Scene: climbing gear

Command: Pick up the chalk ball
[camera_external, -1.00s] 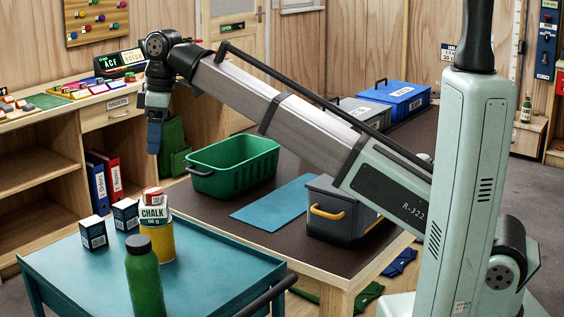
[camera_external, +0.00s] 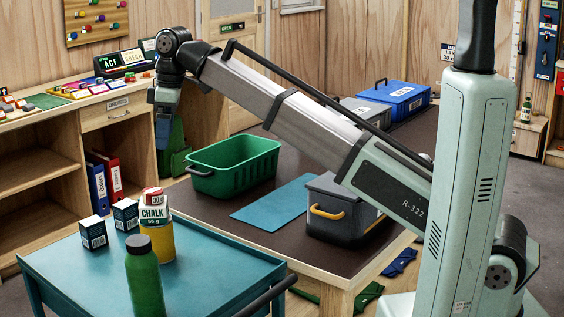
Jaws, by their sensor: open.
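The chalk ball package (camera_external: 153,210) is white with a red top and the word CHALK. It sits on a yellow cylinder (camera_external: 160,243) at the back of the teal cart (camera_external: 215,270). My gripper (camera_external: 162,146) hangs from the end of my arm, pointing down, above and behind the chalk in the picture. It is open, though its fingers look small and dark from here. It is apart from the chalk, and nothing shows between its fingers.
A green bottle (camera_external: 144,280) stands in front of the chalk, and two small dark boxes (camera_external: 93,232) stand left of it. A green bin (camera_external: 235,170), a blue mat (camera_external: 275,203) and a grey bin with a yellow handle (camera_external: 340,205) are on the dark table. The cart's right side is clear.

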